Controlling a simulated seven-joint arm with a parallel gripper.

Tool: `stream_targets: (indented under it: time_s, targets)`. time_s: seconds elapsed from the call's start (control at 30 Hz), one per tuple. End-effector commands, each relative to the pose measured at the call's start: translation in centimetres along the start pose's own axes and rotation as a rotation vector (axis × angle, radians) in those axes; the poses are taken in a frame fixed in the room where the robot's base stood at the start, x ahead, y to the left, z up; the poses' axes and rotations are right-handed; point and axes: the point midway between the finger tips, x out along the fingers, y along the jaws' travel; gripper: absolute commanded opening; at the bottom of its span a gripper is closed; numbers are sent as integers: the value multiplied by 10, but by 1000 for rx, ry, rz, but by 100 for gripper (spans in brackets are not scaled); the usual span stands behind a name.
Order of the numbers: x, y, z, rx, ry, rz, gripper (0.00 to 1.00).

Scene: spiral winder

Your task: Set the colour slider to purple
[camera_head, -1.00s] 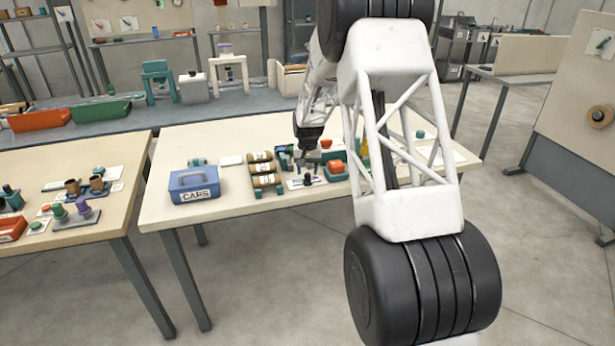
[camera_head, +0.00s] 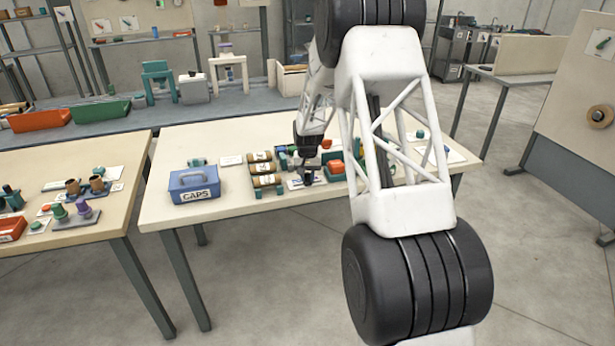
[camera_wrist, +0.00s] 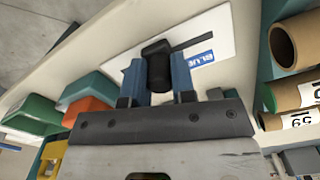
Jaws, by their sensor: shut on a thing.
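The colour slider is a white plate with a dark slot and a black knob; in the wrist view the plate (camera_wrist: 222,35) carries the word BLUE on a blue patch beside the slot. My gripper (camera_wrist: 157,72) is shut on the black knob (camera_wrist: 157,50), with one blue finger on each side of it. In the head view my gripper (camera_head: 306,176) is down at the plate (camera_head: 293,184) near the table's front edge, and it hides the knob. I see no purple label.
Brown rolls in a teal rack (camera_head: 265,180) stand close on the left, and they show at right in the wrist view (camera_wrist: 284,95). A blue CAPS box (camera_head: 194,185) is further left. A teal tray with a red-orange piece (camera_head: 335,167) is close on the right.

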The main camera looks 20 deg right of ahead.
Motion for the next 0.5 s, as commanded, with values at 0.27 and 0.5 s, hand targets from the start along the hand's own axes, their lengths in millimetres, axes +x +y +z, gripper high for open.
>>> stream_targets:
  time_s: [0.27,0.5]
  targets:
    - [0,3,-1,1,0,0,0]
    - [-1,30,-10,2,1,0,0]
